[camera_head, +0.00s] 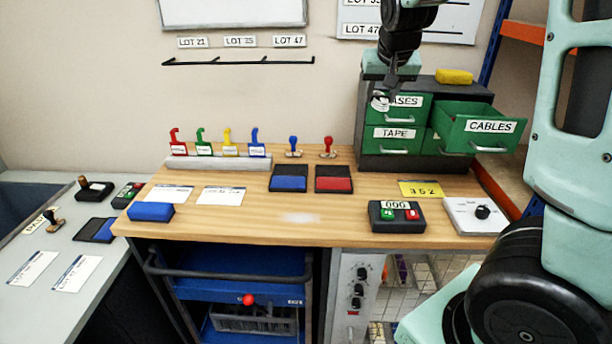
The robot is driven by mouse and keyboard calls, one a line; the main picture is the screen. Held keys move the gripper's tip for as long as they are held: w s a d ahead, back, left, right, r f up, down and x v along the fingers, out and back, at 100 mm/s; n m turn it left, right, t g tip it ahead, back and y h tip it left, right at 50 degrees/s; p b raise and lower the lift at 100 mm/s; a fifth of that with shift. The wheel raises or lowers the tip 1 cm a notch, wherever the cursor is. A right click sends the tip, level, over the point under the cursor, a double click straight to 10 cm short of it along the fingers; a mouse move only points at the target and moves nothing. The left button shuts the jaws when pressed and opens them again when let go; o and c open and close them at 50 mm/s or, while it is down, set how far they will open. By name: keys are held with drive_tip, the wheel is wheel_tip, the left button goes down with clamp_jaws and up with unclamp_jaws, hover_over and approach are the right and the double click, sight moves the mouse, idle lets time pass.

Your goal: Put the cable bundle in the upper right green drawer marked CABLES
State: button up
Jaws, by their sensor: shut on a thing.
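The upper right green drawer (480,144) with the CABLES label stands pulled out from the dark cabinet (364,112). Its inside shows only in part, and I cannot tell what is in it. My gripper (384,93) is up in front of the upper left drawer, pointing down, left of the open drawer and apart from it. It is shut on a small pale grey and dark thing (379,103), which looks like the cable bundle. It partly covers the label ending in ASES. The bundle is small and its shape is unclear.
Green drawers marked ASES (415,115) and TAPE (385,146) look closed. A yellow block (454,76) lies on the cabinet top. The wooden bench (255,232) holds stamps, red and blue pads, and a counter box (396,222).

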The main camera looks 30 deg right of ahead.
drive_tip(key=shift+d+r, duration=0.35)
drive_tip(key=shift+r, duration=0.1)
drive_tip(key=shift+s+d+f, duration=0.1)
drive_tip(key=shift+d+f, duration=0.05)
drive_tip(key=shift+f, duration=0.05)
drive_tip(key=b, duration=0.3)
hover_over(369, 192)
drive_tip(key=s+a, duration=0.1)
drive_tip(key=s, duration=0.1)
wheel_tip(369, 192, down, 22)
drive_tip(key=shift+w+f, duration=0.1)
drive_tip(key=shift+w, duration=0.05)
drive_tip(key=shift+a+f, duration=0.1)
drive_tip(key=shift+f, duration=2.35)
drive_tip(key=shift+f, duration=0.15)
drive_tip(key=o, duration=1)
drive_tip(key=shift+c, duration=0.2)
